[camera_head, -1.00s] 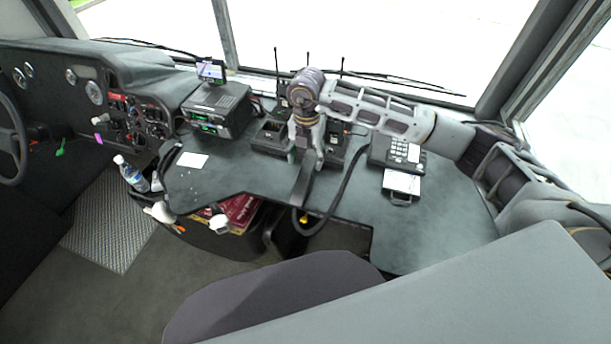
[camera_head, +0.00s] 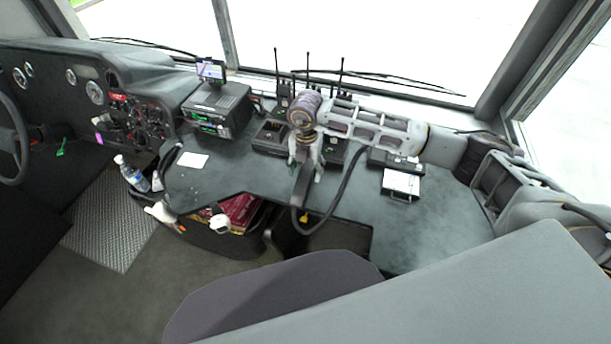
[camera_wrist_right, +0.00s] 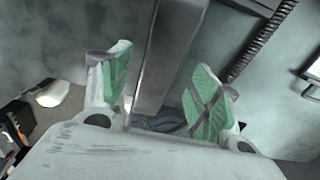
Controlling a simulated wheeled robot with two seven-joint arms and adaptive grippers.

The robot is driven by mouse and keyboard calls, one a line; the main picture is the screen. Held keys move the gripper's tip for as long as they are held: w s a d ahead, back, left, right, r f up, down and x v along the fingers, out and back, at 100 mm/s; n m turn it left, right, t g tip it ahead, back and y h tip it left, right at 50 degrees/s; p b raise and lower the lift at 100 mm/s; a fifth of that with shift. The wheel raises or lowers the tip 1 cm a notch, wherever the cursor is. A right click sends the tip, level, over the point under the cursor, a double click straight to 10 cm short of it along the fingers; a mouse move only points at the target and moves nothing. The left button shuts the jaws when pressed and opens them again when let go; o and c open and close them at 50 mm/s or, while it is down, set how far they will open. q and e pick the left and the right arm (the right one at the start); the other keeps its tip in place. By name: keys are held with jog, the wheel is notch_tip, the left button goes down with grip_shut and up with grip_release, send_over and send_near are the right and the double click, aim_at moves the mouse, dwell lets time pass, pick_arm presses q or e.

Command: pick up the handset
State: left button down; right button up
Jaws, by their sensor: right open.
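A long dark grey bar, which looks like the handset (camera_head: 302,188), extends toward the front edge of the dash top. My right gripper (camera_head: 304,158) is over its far end, pointing down. In the right wrist view the same bar (camera_wrist_right: 172,55) runs between the two green-padded fingers of my right gripper (camera_wrist_right: 162,95). The fingers are open, one on each side, with gaps to the bar. A dark cord (camera_head: 346,185) loops beside it; a coiled length (camera_wrist_right: 262,45) shows in the wrist view. My left gripper is out of view.
A radio unit (camera_head: 215,108) with a small screen stands left. Handheld radios with antennas (camera_head: 283,92) stand behind the gripper. A desk phone (camera_head: 385,160) is partly hidden by my right arm, with a white pad (camera_head: 401,183) in front.

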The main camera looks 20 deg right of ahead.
aim_at(305, 173)
notch_tip(305, 173, down, 3)
jog(key=shift+a, duration=0.15)
jog(key=shift+f, duration=0.55)
jog(key=c, duration=1.2)
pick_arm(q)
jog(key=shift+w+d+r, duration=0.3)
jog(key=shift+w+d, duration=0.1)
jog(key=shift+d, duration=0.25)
